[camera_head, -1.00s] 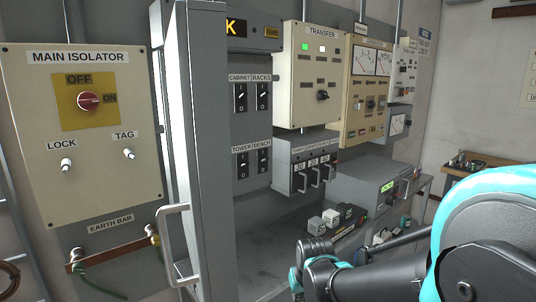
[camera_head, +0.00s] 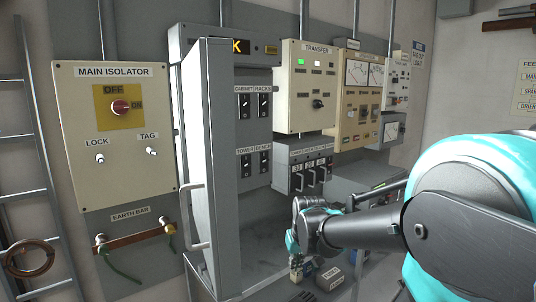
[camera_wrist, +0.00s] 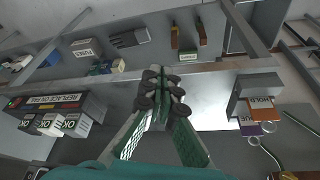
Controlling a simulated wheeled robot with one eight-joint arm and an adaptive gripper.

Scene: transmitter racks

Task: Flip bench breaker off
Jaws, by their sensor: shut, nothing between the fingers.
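The bench breaker (camera_head: 264,163) is a black switch under the BENCH label, at the lower right of a group of similar breakers inside the open grey cabinet. Its lever is too small in the picture to read its position for sure. My gripper (camera_head: 296,268) hangs pointing down, to the right of and below the breaker, apart from it. In the wrist view my gripper (camera_wrist: 162,95) shows its green-padded fingers shut at the tips with nothing between them. The breaker cannot be made out in the wrist view.
The open cabinet door (camera_head: 212,170) stands left of the breakers. The tower breaker (camera_head: 246,166) is beside the bench one. A box with several black levers (camera_head: 306,166) is to its right.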

